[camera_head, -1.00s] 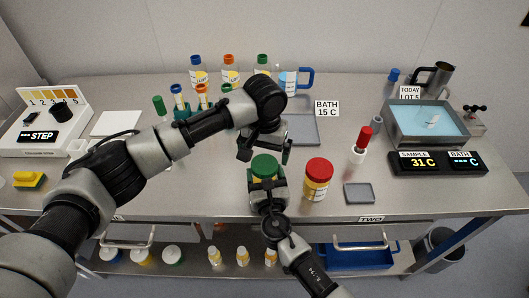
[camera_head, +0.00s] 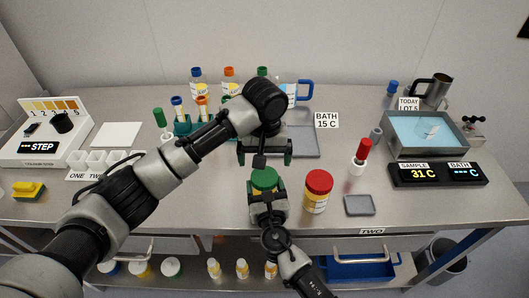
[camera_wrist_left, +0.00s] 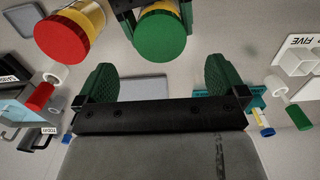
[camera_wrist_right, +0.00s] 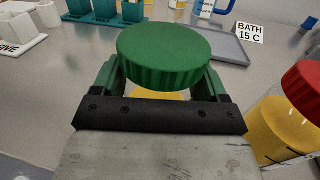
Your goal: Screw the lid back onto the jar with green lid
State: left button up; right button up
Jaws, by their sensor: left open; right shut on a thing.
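The jar with green lid stands upright on the steel bench; its green lid (camera_head: 264,177) is on top of the jar in the head view. The lid also shows large in the right wrist view (camera_wrist_right: 168,50) and in the left wrist view (camera_wrist_left: 161,38). My right gripper (camera_head: 267,203) is shut on the jar's body from the front, below the lid. My left gripper (camera_head: 264,155) is open and empty, behind and above the lid, with its fingers spread apart. I cannot tell how tightly the lid sits.
A jar with a red lid (camera_head: 318,189) stands close to the right. A small grey tray (camera_head: 360,205) and a red-capped bottle (camera_head: 360,158) are further right. A tube rack (camera_head: 182,128) and several bottles stand behind. A water bath (camera_head: 429,133) is at the right.

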aim_at(264, 175)
pick_arm(q)
notch_tip(264, 175, down, 7)
jog(key=shift+r, duration=0.1)
dwell(0.4)
jog(key=c, duration=1)
jog(key=m, duration=0.3)
jog(key=shift+c, duration=0.2)
jog(key=o, duration=1)
